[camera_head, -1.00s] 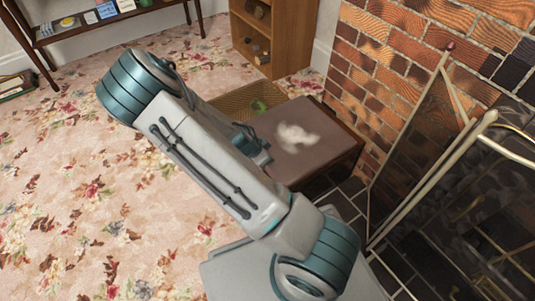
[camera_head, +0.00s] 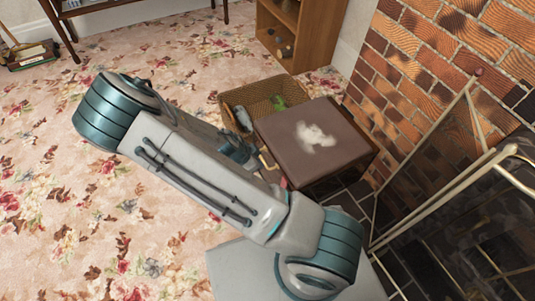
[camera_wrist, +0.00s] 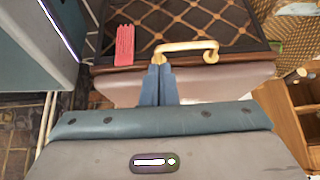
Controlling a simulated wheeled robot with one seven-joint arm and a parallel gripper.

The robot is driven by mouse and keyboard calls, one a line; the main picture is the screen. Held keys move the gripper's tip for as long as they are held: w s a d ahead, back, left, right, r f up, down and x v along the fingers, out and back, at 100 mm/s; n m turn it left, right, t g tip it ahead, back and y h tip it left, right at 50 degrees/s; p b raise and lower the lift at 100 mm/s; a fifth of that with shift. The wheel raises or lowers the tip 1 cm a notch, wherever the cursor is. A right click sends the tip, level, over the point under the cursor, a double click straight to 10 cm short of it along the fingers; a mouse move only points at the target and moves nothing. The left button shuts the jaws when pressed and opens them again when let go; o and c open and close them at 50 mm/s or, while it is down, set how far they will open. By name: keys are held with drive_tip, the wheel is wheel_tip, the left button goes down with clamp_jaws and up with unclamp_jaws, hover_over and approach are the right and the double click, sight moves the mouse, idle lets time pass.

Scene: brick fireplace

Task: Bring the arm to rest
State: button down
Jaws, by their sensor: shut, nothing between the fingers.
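My arm (camera_head: 190,165) is folded across the middle of the head view, its elbow at the left. My gripper shows in the wrist view (camera_wrist: 162,84), with its two blue fingers together and nothing between them. The fingertips appear close to a brass handle (camera_wrist: 186,47); I cannot tell whether they touch it. The handle is on the brown edge of a dark surface with a gold lattice pattern (camera_wrist: 190,20). A red ridged object (camera_wrist: 125,46) lies near that edge, left of the handle. In the head view my arm largely hides the gripper.
A low brown table or cabinet (camera_head: 293,158) with a white patch on top stands beyond my arm. A wicker basket (camera_head: 262,91) holding a green item is behind it. A wooden shelf (camera_head: 318,35), brick wall (camera_head: 428,70) and fireplace screen (camera_head: 425,195) stand at the right. Floral carpet is open at the left.

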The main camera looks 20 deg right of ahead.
drive_tip(key=s+a+r+n+g+y+p, duration=0.1)
drive_tip(key=s+a+r+n+y+p, duration=0.2)
drive_tip(key=r+p, duration=1.15)
drive_tip(key=s+r+n+y+p, duration=0.2)
drive_tip(key=r+n+y+p, duration=0.25)
drive_tip(key=r, duration=1.85)
drive_tip(key=s+d+r+n+p, duration=0.1)
drive_tip(key=s+r+n+p, duration=0.1)
drive_tip(key=r, duration=0.7)
drive_tip(key=s+d+r+n+t+h+p, duration=0.1)
drive_tip(key=s+d+r+n+p, duration=0.1)
drive_tip(key=r+p, duration=0.5)
drive_tip(key=s+d+r+n+t+p, duration=0.1)
drive_tip(key=s+r+n+p, duration=0.3)
drive_tip(key=r, duration=0.9)
drive_tip(key=shift+s+d+r+p, duration=0.15)
drive_tip(key=shift+s+d+p, duration=0.3)
drive_tip(key=shift+s+d, duration=0.25)
drive_tip(key=shift+w+d, duration=0.1)
